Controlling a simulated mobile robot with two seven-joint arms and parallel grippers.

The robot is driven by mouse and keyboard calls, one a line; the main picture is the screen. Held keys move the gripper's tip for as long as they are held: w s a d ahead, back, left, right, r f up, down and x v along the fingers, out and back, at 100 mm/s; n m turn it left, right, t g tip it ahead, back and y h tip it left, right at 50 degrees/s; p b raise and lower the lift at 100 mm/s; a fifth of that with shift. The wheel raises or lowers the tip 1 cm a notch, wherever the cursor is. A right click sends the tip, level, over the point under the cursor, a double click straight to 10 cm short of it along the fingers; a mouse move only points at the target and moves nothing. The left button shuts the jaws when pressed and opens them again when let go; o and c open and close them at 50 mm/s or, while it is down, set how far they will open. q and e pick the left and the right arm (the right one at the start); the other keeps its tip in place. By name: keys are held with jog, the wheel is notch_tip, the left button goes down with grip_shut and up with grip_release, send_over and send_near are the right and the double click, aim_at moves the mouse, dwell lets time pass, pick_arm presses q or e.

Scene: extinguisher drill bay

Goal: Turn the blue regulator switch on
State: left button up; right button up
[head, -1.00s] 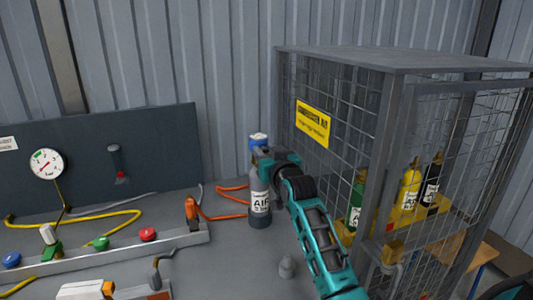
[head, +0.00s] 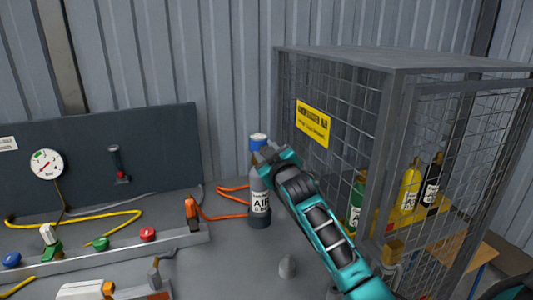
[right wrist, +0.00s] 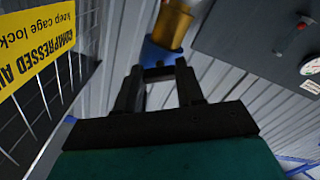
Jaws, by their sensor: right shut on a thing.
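The blue regulator switch (head: 258,139) is the blue cap on top of a grey bottle labelled AIR (head: 260,205). The bottle stands upright on the bench. My right gripper (head: 265,155) reaches in from the lower right to the bottle's top, shut on the blue switch. In the right wrist view, which is upside down, the fingers (right wrist: 160,75) meet the blue switch (right wrist: 158,52) beside a brass-coloured part (right wrist: 173,24). The exact finger contact is partly hidden. My left gripper is not in view.
A mesh cage (head: 385,62) with several bottles stands close on the right. An orange hose (head: 225,217) runs left of the bottle. A rail with coloured knobs (head: 148,234) and a panel with a gauge (head: 47,163) are at the left.

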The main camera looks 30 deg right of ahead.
jog(key=n, duration=1.1)
jog(key=shift+n, duration=0.3)
dwell(0.4)
jog(key=o, duration=1.1)
jog(key=shift+c, duration=0.2)
